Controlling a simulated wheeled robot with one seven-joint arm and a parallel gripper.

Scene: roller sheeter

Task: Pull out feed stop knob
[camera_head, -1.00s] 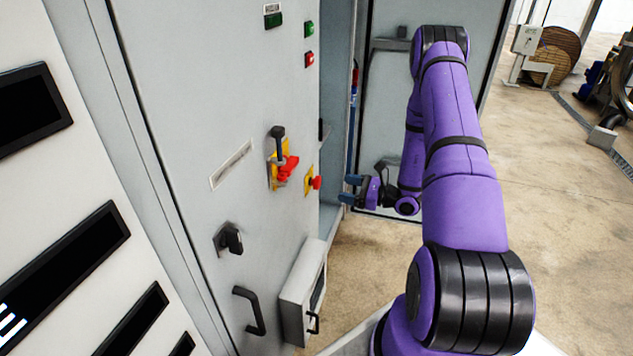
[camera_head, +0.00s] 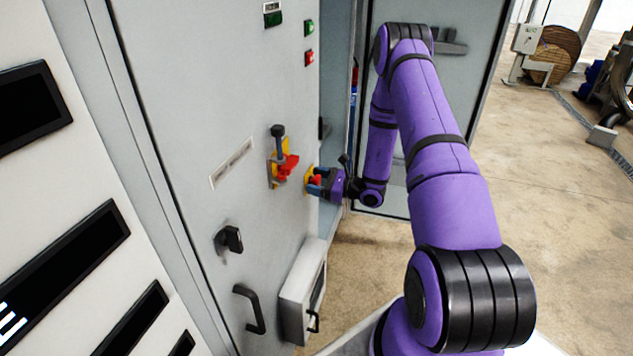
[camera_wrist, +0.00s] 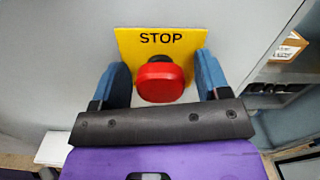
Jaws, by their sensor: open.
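The feed stop knob (camera_wrist: 160,80) is a red mushroom button on a yellow plate marked STOP (camera_wrist: 160,39) in the wrist view. In the head view the knob (camera_head: 315,181) is on the grey cabinet's front, partly hidden by my gripper. My gripper (camera_wrist: 160,82) is open, with one blue finger at each side of the knob. A gap shows between each finger and the red cap in the wrist view. In the head view the gripper (camera_head: 316,182) reaches the knob from the right.
A red rotary switch (camera_head: 287,166) on a yellow plate sits just left of the knob. Green (camera_head: 309,28) and red (camera_head: 309,58) buttons are above. A black handle (camera_head: 249,309) and a grey box (camera_head: 303,290) are lower on the cabinet.

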